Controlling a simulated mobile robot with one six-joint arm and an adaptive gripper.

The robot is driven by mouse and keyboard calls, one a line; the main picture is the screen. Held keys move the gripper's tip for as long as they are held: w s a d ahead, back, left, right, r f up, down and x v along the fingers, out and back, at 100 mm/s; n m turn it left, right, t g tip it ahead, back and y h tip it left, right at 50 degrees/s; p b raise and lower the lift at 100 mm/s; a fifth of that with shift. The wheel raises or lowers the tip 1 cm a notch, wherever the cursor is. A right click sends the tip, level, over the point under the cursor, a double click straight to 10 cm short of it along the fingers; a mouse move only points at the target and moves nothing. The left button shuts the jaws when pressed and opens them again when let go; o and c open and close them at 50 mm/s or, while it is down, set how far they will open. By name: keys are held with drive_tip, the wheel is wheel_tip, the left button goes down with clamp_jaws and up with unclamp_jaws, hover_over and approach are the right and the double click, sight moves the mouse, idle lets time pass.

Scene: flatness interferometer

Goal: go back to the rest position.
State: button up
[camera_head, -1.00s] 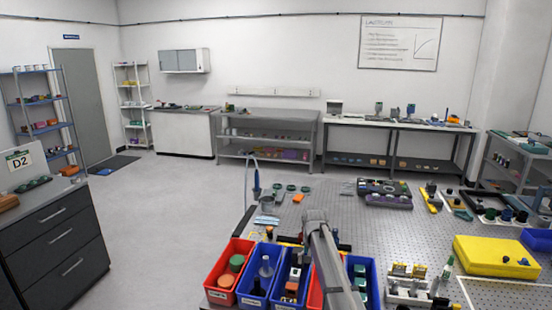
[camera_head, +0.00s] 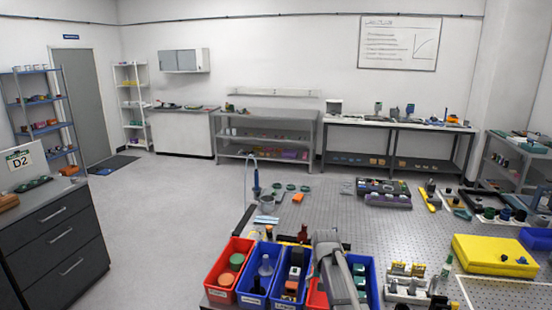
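My own grey arm stands at the bottom centre of the head view, over the row of bins. Its links rise from the bottom edge and end in a joint above the bins. I cannot make out my gripper or its fingers, so what it may hold does not show. The perforated optical table (camera_head: 400,235) lies behind and to the right of the arm. The arm hides part of the bins and of the table edge.
A red bin (camera_head: 222,293), a blue bin (camera_head: 253,298) and other bins line the near table edge. A yellow case (camera_head: 495,256) lies at right. A small dark reddish bottle (camera_head: 303,233) stands behind the bins. The floor at left (camera_head: 170,220) is clear.

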drive_tip(key=s+d+n, duration=0.2)
drive_tip(key=s, duration=1.6)
wheel_tip(320, 180, down, 10)
drive_tip(key=b, duration=1)
drive_tip(key=shift+d, duration=0.1)
drive_tip(key=shift+c, duration=0.3)
idle(0.5)
